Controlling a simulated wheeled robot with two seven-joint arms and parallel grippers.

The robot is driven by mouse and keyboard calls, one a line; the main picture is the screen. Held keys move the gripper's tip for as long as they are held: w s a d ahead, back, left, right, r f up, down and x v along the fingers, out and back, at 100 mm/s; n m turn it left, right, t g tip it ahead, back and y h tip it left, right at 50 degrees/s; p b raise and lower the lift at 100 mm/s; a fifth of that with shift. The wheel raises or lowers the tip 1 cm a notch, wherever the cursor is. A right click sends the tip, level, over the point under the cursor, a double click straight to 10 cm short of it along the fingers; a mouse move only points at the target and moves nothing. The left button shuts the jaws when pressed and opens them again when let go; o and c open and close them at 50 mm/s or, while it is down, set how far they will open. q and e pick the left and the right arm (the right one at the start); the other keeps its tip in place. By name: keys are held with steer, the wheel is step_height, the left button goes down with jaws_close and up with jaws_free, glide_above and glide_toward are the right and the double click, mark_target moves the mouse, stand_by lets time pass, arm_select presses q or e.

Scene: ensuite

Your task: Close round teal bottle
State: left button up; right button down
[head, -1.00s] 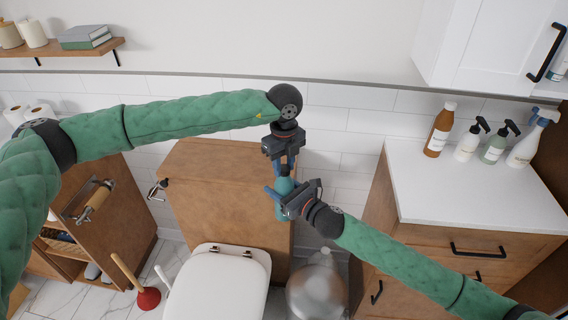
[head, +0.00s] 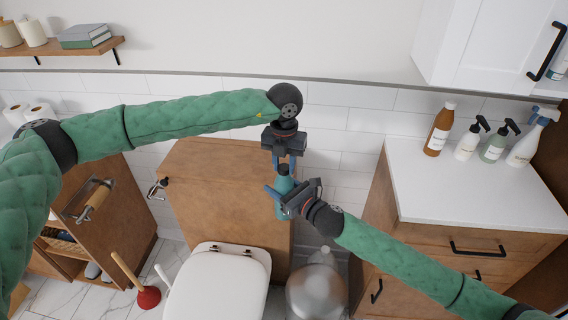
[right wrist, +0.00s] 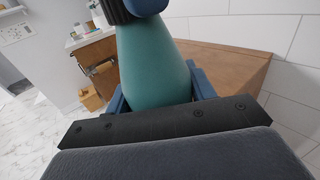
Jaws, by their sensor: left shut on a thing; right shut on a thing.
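The round teal bottle (head: 284,186) is held in the air, roughly upright, in front of the wooden cabinet behind the toilet. My right gripper (head: 284,204) is shut around its body from the right. The bottle's teal side (right wrist: 155,72) fills the middle of the right wrist view between the blue fingers. My left gripper (head: 285,166) points down from above and is shut on the dark ribbed cap (right wrist: 115,11) at the bottle's top. The cap is at the bottle's neck; whether it is fully seated is hidden by the fingers.
The toilet (head: 218,285) stands below, with a red plunger (head: 148,297) to its left and a silver bin (head: 316,290) to its right. A white counter (head: 460,190) at right carries an amber bottle (head: 438,130) and several dispensers. A wooden shelf (head: 70,54) is upper left.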

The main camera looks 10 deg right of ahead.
arm_select(q)
steer(key=m, duration=0.5)
steer(key=shift+m, duration=0.4)
steer(key=m, duration=0.5)
steer(key=shift+w+m, duration=0.1)
steer(key=shift+m, duration=0.2)
steer(key=m, duration=0.5)
steer(key=shift+m, duration=0.3)
steer(key=m, duration=0.6)
steer(key=o, duration=1.2)
steer(key=shift+c, duration=0.2)
step_height(320, 180, up, 12)
steer(key=shift+f, duration=0.1)
